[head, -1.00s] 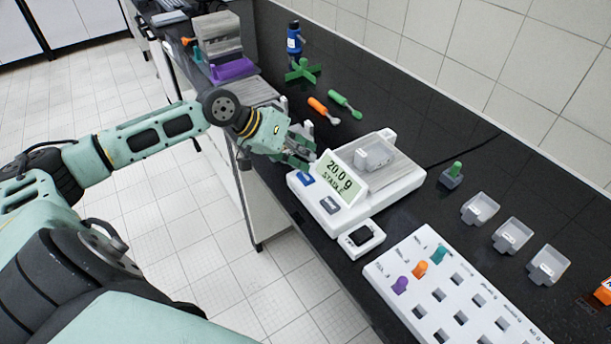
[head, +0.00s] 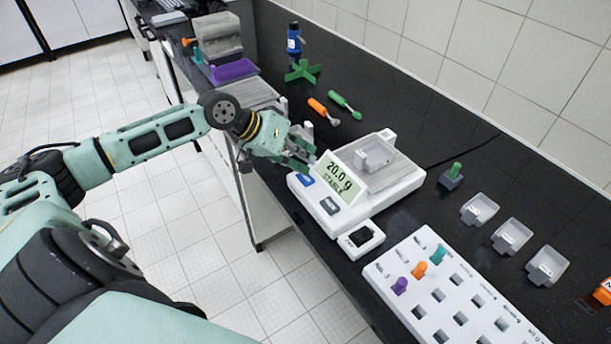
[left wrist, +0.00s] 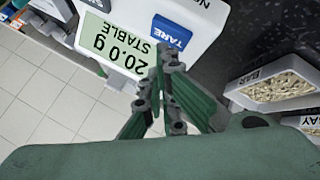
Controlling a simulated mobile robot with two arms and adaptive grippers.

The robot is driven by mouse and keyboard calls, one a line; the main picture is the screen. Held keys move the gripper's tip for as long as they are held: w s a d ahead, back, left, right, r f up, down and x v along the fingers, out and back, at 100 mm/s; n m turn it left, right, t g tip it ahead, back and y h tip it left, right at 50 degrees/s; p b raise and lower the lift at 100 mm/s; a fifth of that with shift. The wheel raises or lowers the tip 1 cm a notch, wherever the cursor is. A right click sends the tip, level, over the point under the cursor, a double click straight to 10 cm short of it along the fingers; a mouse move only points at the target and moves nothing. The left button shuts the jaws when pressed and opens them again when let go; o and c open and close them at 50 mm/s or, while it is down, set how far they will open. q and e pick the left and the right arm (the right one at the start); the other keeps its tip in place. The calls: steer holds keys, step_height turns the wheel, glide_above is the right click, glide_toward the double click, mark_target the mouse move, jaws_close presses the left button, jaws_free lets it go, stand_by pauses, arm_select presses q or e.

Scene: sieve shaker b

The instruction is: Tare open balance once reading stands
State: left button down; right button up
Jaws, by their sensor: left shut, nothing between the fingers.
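The white balance (head: 357,188) stands on the black bench. Its tilted display (head: 338,179) reads 20.0 g and STABLE, and the same display shows upside down in the left wrist view (left wrist: 120,50). A grey boat (head: 374,157) sits on its pan. The blue TARE button (left wrist: 171,32) is on the balance front, beside the display; it also shows in the head view (head: 305,180). My left gripper (head: 304,164) is shut and empty, just off the balance's left end. In the left wrist view its fingertips (left wrist: 165,62) appear close to the TARE button. My right gripper is not in view.
A small white device (head: 360,238) lies in front of the balance. A white rack (head: 440,290) with coloured pegs is at the right front. Several grey boats (head: 512,236) stand behind it. A grain tray (left wrist: 275,85) is beside the gripper in the left wrist view.

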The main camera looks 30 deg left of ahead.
arm_select(q)
steer(key=shift+f, duration=0.2)
steer(key=shift+f, duration=0.35)
stand_by(0.5)
steer(key=shift+f, duration=0.15)
stand_by(0.3)
steer(key=shift+r+p, duration=0.95)
steer(key=shift+p, duration=0.15)
step_height(320, 180, up, 5)
steer(key=p, duration=0.5)
